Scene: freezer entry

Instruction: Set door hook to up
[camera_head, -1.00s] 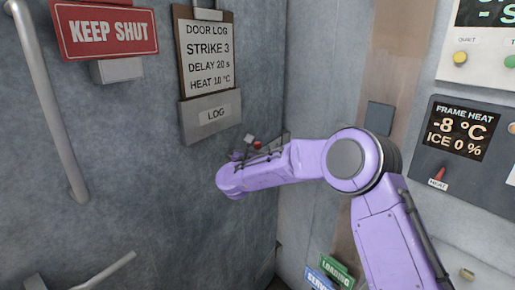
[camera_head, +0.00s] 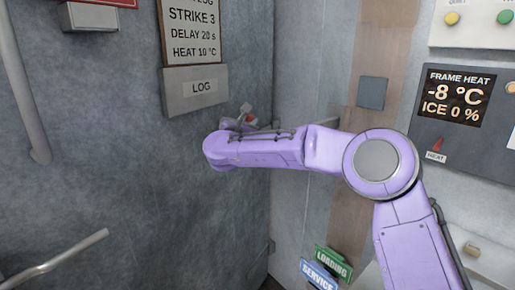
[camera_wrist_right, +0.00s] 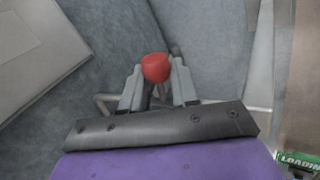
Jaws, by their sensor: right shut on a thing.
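The door hook shows mainly as its red knob (camera_wrist_right: 155,67), which sits between the two grey fingers of my right gripper (camera_wrist_right: 157,88) in the right wrist view. The fingers are shut on it. My right gripper (camera_head: 246,113) is there, mostly hidden behind the arm. The hook's shank is hidden, so its angle cannot be told. My left gripper is in neither view.
The grey LOG holder (camera_head: 196,92) is on the left wall close to the gripper. A vertical bar (camera_head: 22,90) and a lower slanted bar (camera_head: 62,260) stand out at left. The FRAME HEAT panel (camera_head: 452,105) and LOADING sign (camera_head: 333,263) are on the right.

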